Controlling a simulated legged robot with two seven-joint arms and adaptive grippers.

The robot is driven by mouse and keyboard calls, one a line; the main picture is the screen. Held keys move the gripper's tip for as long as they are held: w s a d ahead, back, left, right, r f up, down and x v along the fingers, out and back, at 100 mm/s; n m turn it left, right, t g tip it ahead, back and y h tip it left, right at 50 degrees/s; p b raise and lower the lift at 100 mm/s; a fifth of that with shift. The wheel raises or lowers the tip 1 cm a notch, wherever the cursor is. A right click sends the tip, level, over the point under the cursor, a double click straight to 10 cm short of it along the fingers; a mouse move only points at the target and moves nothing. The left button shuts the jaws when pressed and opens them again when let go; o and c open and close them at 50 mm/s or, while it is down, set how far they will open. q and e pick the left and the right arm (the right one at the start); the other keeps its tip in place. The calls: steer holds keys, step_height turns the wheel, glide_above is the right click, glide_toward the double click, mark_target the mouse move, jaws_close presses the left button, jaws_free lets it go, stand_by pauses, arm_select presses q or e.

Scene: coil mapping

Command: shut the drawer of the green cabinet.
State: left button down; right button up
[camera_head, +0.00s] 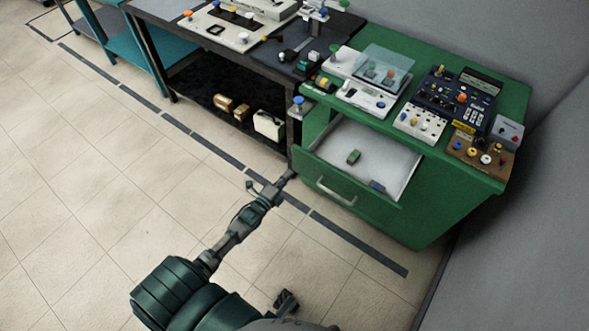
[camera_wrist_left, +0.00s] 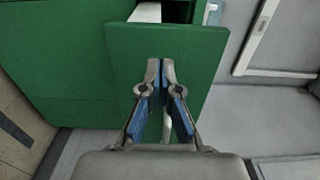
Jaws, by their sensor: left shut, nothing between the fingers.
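The green cabinet (camera_head: 440,205) stands at the right in the head view, its drawer (camera_head: 340,192) pulled out with the white inside showing. Two small objects (camera_head: 354,157) (camera_head: 377,187) lie in the drawer. A pale bar handle (camera_head: 335,193) is on its front. My left gripper (camera_head: 290,175) is shut and empty, by the left end of the drawer front. In the left wrist view its fingertips (camera_wrist_left: 160,66) come together in front of the green drawer front (camera_wrist_left: 195,60). Whether they touch it I cannot tell.
Several devices and panels (camera_head: 440,105) cover the cabinet top. A dark workbench (camera_head: 225,75) with boxes on its lower shelf stands close to the cabinet's left. A grey wall (camera_head: 540,220) is at the right. The tiled floor (camera_head: 100,200) in front is clear.

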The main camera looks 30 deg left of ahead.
mark_target(298, 164)
arm_select(q)
steer(key=w, duration=0.2)
steer(key=shift+w+d+f, duration=0.1)
steer(key=shift+w, duration=0.25)
steer(key=shift+w+b, duration=0.35)
steer(key=shift+w, duration=0.35)
arm_select(e)
steer(key=shift+w+r+t, duration=0.25)
steer(key=shift+r+t, duration=0.05)
steer(key=shift+r, duration=0.55)
arm_select(q)
steer(key=shift+w, duration=0.1)
